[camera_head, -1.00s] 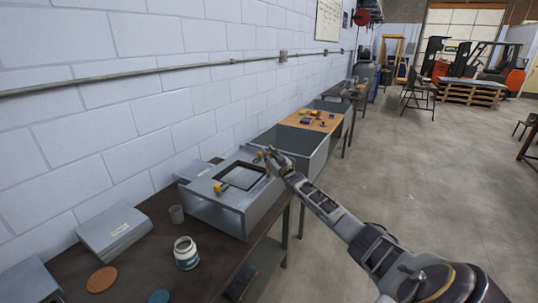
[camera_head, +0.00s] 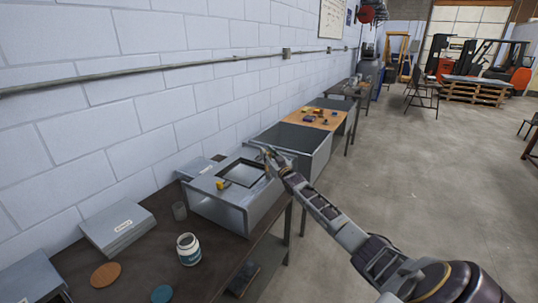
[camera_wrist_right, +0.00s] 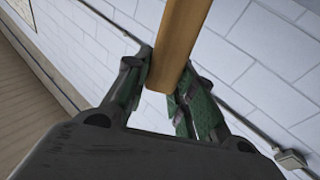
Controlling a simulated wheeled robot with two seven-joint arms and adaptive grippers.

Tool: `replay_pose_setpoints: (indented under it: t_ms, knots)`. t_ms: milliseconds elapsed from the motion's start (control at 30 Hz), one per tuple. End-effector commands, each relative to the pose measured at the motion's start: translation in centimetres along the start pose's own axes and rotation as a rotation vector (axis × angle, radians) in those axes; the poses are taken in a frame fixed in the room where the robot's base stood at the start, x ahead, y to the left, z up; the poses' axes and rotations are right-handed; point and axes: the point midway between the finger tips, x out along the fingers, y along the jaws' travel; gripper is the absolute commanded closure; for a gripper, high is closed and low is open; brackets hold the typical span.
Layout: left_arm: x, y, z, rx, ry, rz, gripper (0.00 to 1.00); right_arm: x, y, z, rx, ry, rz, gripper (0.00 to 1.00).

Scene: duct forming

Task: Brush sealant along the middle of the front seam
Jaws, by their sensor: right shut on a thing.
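My right gripper (camera_head: 268,156) is over the far right corner of a grey sheet-metal duct box (camera_head: 217,209). The box has a square, dark-edged opening in its top. In the right wrist view the same gripper (camera_wrist_right: 166,88) is shut on a plain wooden handle (camera_wrist_right: 183,35), probably the brush's. The handle's bristle end is out of that view and too small to make out in the head view, so I cannot tell whether it touches a seam. A white jar with a teal label (camera_head: 188,252) stands open on the dark bench. My left gripper is not in view.
A small yellow item (camera_head: 223,184) lies on the box top. A large open grey duct (camera_head: 316,158) stands beyond.

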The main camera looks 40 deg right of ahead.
Motion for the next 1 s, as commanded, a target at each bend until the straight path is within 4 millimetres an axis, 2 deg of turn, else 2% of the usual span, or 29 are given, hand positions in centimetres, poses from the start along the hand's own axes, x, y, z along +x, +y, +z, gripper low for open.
replay_pose_setpoints:
  t_ms: [367,1000]
  knots:
    - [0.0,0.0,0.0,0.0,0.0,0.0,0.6,-0.1,-0.2,0.1,0.0,-0.002,-0.001,1.0]
    - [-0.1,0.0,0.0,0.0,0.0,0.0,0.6,-1.3,-2.3,-0.4,0.002,-0.002,-0.001,1.0]
